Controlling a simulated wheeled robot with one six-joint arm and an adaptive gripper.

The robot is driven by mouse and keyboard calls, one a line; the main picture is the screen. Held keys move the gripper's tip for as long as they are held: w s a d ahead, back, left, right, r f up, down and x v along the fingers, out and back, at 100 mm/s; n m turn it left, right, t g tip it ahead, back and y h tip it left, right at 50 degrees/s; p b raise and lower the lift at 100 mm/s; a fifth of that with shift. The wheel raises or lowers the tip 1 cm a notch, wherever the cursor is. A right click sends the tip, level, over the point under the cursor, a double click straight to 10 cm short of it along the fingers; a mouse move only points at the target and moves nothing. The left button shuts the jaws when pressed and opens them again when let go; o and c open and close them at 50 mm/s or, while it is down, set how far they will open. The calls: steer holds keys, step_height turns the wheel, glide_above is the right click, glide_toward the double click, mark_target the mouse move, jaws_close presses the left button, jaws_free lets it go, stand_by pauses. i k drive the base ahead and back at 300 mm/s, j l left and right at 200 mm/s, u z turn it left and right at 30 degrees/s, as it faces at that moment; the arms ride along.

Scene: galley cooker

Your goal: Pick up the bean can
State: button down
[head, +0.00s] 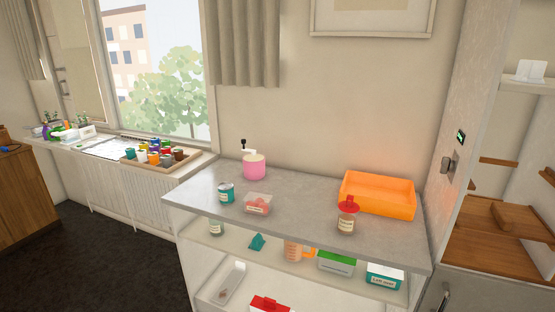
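A small teal can (227,192) with a pale label stands upright at the left end of the grey worktop (290,220). It is the likeliest bean can, but its label is too small to read. A clear box with a red content and a label (257,203) stands just right of it. A similar small labelled container (216,228) stands on the shelf below, partly hidden under the worktop's edge. My gripper is not in view.
On the worktop are a pink container (254,167), a red-lidded jar (347,217) and an orange tray (376,196). The worktop's middle is clear. Shelves below hold boxes and an orange jug (292,249). A tray of coloured jars (160,156) sits on the windowsill.

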mark_target(227, 196)
steer(key=i+j, duration=0.65)
steer(key=i, duration=0.15)
